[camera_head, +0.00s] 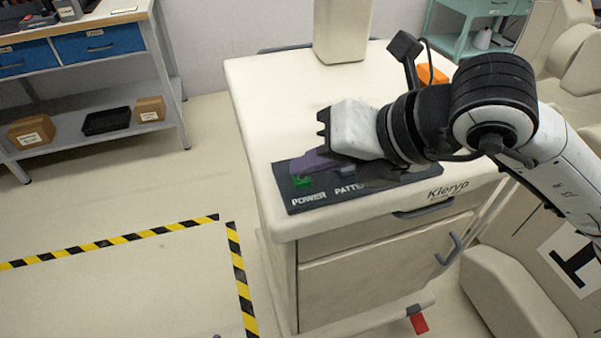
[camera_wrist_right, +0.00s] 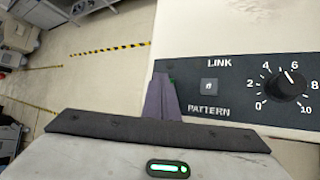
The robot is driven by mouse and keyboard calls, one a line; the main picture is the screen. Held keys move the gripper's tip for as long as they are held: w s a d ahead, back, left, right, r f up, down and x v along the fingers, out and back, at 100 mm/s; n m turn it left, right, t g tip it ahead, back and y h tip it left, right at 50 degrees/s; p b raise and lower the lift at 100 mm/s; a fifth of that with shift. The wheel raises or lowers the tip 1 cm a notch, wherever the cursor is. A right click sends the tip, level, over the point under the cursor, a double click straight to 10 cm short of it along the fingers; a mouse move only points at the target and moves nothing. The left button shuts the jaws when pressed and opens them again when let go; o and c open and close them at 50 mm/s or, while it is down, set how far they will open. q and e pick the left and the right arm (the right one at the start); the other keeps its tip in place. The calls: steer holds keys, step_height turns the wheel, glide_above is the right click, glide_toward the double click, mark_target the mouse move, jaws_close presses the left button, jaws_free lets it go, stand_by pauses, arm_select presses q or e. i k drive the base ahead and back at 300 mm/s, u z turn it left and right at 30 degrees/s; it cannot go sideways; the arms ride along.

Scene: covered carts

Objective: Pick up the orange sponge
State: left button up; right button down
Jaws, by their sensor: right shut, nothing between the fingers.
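An orange block (camera_head: 432,75), which looks like the sponge, lies on the cart top toward the back right in the head view. My right arm hides part of it. My right gripper (camera_head: 305,164) is over the front left of the cart top, by the dark control panel, well to the left of and nearer than the orange block. Its purple fingers are together with nothing between them; they also show in the wrist view (camera_wrist_right: 160,98). The orange block is not in the wrist view. My left gripper is not in view.
The cart top (camera_head: 265,95) is pale and mostly clear. The panel (camera_head: 300,202) at its front edge has a green switch (camera_head: 302,182) and a dial (camera_wrist_right: 287,85). A beige column (camera_head: 342,30) rises at the back. A workbench (camera_head: 95,20) stands at the left.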

mark_target(423, 69)
steer(key=z, duration=0.7)
